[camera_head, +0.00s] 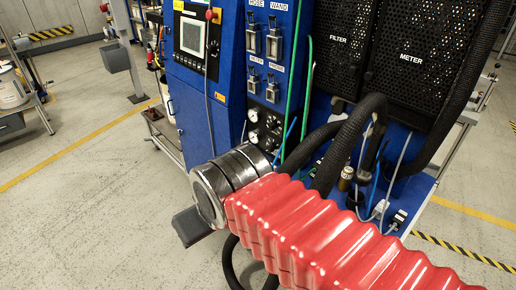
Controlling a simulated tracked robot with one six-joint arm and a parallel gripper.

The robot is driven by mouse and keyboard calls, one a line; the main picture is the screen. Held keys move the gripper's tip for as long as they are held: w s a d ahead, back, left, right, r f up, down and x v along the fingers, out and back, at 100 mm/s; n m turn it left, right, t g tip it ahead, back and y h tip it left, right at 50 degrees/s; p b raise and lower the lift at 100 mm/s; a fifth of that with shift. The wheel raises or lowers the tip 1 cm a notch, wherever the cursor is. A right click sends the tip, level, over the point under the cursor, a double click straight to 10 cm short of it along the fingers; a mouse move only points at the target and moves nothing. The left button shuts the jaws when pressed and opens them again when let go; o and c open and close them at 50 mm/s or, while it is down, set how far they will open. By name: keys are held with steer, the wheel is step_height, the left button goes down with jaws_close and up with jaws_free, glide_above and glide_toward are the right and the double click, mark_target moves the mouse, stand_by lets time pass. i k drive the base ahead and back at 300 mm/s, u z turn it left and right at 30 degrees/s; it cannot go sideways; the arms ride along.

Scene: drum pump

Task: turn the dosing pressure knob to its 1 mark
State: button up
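The blue pump cabinet (233,60) stands in front of me. Two small round gauges (253,116) sit one above the other low on its front panel, with small dark round parts just to their right, partly behind green and blue tubes. I cannot tell which part is the dosing pressure knob, and no 1 mark is readable. My arm, with a red ribbed sleeve and a metal-and-black end section, reaches in from the lower right and ends below the gauges, covering the panel's lower part. My gripper's fingers cannot be made out.
A touchscreen (192,36) and a red knob (210,15) are at the upper left. HOSE and WAND valves (273,40) sit above the gauges. Thick black hoses (345,145) and green tubes (308,85) run at right. A dark grey block (191,226) is low left.

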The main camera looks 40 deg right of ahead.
mark_target(270, 148)
steer(key=i, duration=0.85)
steer(key=z, duration=0.05)
